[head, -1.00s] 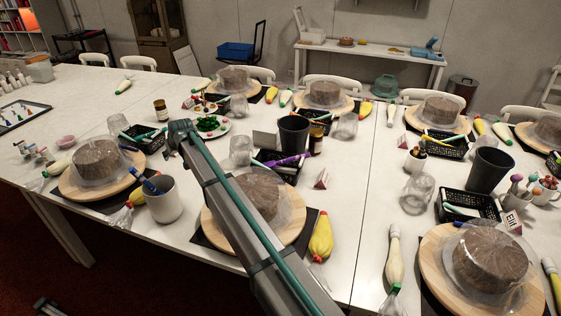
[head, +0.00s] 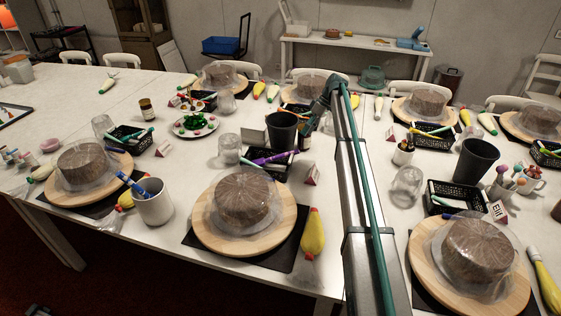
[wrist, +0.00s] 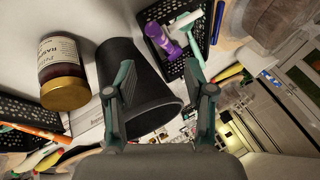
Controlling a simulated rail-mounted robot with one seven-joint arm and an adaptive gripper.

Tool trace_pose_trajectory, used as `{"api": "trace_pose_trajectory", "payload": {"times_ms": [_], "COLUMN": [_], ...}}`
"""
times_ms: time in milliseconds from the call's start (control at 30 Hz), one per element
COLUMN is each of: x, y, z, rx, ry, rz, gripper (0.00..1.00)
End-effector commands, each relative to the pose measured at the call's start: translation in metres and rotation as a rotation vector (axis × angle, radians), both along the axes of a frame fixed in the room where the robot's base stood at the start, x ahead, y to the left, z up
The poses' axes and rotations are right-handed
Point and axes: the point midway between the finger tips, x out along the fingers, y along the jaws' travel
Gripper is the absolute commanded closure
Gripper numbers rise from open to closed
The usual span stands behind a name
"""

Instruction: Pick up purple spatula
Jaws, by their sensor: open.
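The purple spatula (head: 268,158) lies across a black basket (head: 280,172) behind the middle cake in the head view. In the wrist view, a purple piece (wrist: 163,40) shows in the black basket (wrist: 176,68) at the top, beside a white-and-green tool. My gripper (head: 306,128) is above the table, to the right of and behind the spatula, near the dark cup. Its two fingers (wrist: 160,62) are apart with nothing held between them. The basket and purple piece appear beyond the fingertips. Part of the spatula cannot be told apart from the basket.
A tall dark cup (head: 282,131) stands just behind the basket; it lies across the lower finger area in the wrist view (wrist: 133,88). A gold-lidded jar (wrist: 62,78) is beside it. A clear glass (head: 229,148) and a name card (head: 312,174) flank the basket. A covered cake (head: 242,199) is in front.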

Motion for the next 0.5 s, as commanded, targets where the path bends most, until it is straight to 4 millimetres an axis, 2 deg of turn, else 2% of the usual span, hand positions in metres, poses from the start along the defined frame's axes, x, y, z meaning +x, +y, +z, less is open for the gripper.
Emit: {"api": "trace_pose_trajectory", "payload": {"times_ms": [67, 167, 500], "x": [0.003, 0.001, -0.007], "y": [-0.007, -0.005, 0.019], "z": [0.002, 0.0, -0.036], "rx": [0.03, 0.043, 0.041], "ry": [-0.007, -0.01, -0.008], "rz": [0.028, 0.043, 0.042], "gripper": [0.46, 0.46, 0.46]}}
